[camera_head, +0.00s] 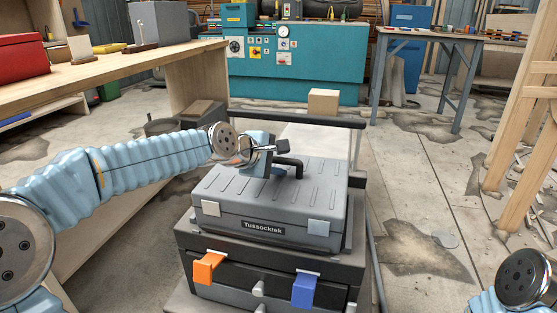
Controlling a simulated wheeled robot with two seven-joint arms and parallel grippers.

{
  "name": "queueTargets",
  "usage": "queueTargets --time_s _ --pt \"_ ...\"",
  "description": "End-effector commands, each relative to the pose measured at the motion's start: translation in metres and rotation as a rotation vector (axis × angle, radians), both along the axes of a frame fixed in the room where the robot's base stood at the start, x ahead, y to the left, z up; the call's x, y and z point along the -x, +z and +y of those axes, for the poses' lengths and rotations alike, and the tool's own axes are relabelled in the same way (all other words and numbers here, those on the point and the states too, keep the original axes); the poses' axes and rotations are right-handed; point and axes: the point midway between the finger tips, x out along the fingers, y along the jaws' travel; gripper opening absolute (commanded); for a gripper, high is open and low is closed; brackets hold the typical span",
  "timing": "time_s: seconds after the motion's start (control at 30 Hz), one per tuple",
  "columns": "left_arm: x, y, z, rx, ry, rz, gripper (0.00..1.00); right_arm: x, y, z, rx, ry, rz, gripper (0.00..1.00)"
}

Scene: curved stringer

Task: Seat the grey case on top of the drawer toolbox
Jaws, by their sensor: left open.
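The grey case (270,205) has a ribbed lid, two pale latches, a "Tussocktek" label and a black handle (289,166) on top. It lies level over the drawer toolbox (240,258) and appears to rest on it; I cannot tell whether it is flush all round. The toolbox is dark grey, with an orange latch (208,268) and a blue latch (304,289) on its front. My left gripper (275,157) is open at the case's handle, over the lid's back half. My right gripper is out of view; only part of that arm shows at bottom right.
The toolbox stands on a cart with a dark push bar (295,118) behind it. A cardboard box (323,102) shows beyond the bar. A wooden workbench (130,68) is at left, a teal machine (325,65) at back. The concrete floor at right is mostly open.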

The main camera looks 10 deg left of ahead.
Motion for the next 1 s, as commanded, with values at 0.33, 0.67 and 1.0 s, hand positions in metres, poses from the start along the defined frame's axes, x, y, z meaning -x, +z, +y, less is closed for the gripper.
queueTargets --time_s 0.33,0.67,1.0 --pt "0.040 0.027 0.023 0.000 0.004 0.000 0.49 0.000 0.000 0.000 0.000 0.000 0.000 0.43" --pt "0.085 0.058 0.046 0.000 0.001 0.001 0.49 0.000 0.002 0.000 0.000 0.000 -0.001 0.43" --pt "0.091 0.061 0.049 0.000 -0.001 0.003 0.49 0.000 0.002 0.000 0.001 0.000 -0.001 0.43"
